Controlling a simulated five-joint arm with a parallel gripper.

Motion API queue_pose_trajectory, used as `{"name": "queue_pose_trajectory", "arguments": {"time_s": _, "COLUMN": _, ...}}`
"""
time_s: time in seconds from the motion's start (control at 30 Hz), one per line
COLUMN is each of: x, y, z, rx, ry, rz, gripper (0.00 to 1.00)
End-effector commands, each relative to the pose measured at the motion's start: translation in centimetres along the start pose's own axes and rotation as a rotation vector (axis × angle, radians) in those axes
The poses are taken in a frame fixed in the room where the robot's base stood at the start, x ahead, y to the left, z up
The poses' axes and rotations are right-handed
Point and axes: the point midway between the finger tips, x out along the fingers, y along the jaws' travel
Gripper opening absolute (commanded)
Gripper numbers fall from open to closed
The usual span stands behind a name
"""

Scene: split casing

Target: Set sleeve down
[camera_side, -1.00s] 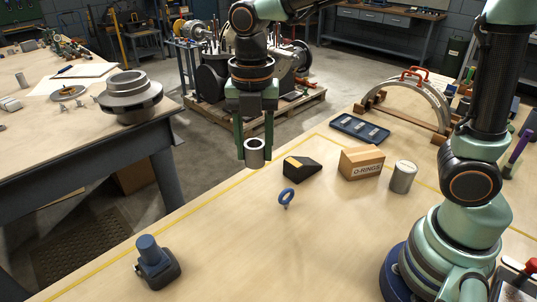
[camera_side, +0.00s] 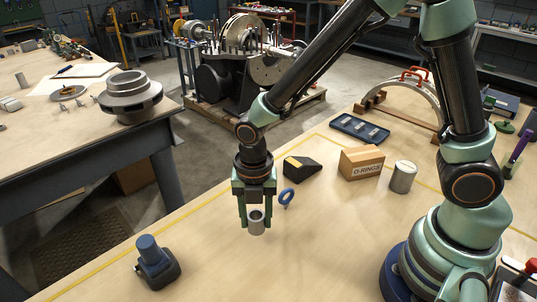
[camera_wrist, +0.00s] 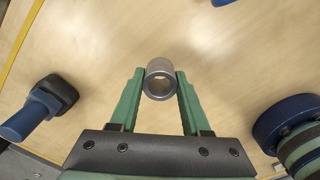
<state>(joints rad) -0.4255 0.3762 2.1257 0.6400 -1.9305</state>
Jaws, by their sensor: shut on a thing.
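The sleeve (camera_side: 256,224) is a short grey metal tube, upright, with its open bore facing up. My gripper (camera_side: 256,217) is shut on it, one green finger on each side, low over the wooden bench (camera_side: 215,265). In the wrist view the sleeve (camera_wrist: 160,80) sits between the two fingertips (camera_wrist: 160,76) and its bore shows. I cannot tell whether its lower end touches the bench.
A blue-topped dark part (camera_side: 154,262) stands to the left. The bench in front is clear.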

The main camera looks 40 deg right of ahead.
Motion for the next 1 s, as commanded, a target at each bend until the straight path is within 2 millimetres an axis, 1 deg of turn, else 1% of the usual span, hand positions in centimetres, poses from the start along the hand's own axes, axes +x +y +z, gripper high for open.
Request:
{"name": "queue_pose_trajectory", "arguments": {"time_s": 0.13, "x": 1.1, "y": 0.0, "z": 0.0, "rx": 0.0, "ry": 0.001, "rz": -0.002, "gripper": 0.0}}
{"name": "queue_pose_trajectory", "arguments": {"time_s": 0.3, "x": 3.4, "y": 0.0, "z": 0.0, "rx": 0.0, "ry": 0.001, "rz": -0.003, "gripper": 0.0}}
{"name": "queue_pose_trajectory", "arguments": {"time_s": 0.4, "x": 4.0, "y": 0.0, "z": 0.0, "rx": 0.0, "ry": 0.0, "rz": 0.0, "gripper": 0.0}}
{"name": "queue_pose_trajectory", "arguments": {"time_s": 0.8, "x": 4.4, "y": 0.1, "z": 0.0, "rx": 0.0, "ry": -0.001, "rz": 0.002, "gripper": 0.0}}
{"name": "queue_pose_trajectory", "arguments": {"time_s": 0.83, "x": 4.5, "y": 0.0, "z": 0.0, "rx": 0.0, "ry": 0.0, "rz": 0.001, "gripper": 0.51}}
{"name": "queue_pose_trajectory", "arguments": {"time_s": 0.87, "x": 4.4, "y": 0.1, "z": 0.0, "rx": 0.0, "ry": -0.001, "rz": 0.002, "gripper": 0.62}}
{"name": "queue_pose_trajectory", "arguments": {"time_s": 0.9, "x": 4.4, "y": 0.0, "z": 0.0, "rx": 0.0, "ry": -0.001, "rz": 0.002, "gripper": 0.77}}
{"name": "queue_pose_trajectory", "arguments": {"time_s": 1.0, "x": 4.4, "y": 0.0, "z": 0.0, "rx": 0.0, "ry": -0.001, "rz": 0.001, "gripper": 0.77}}
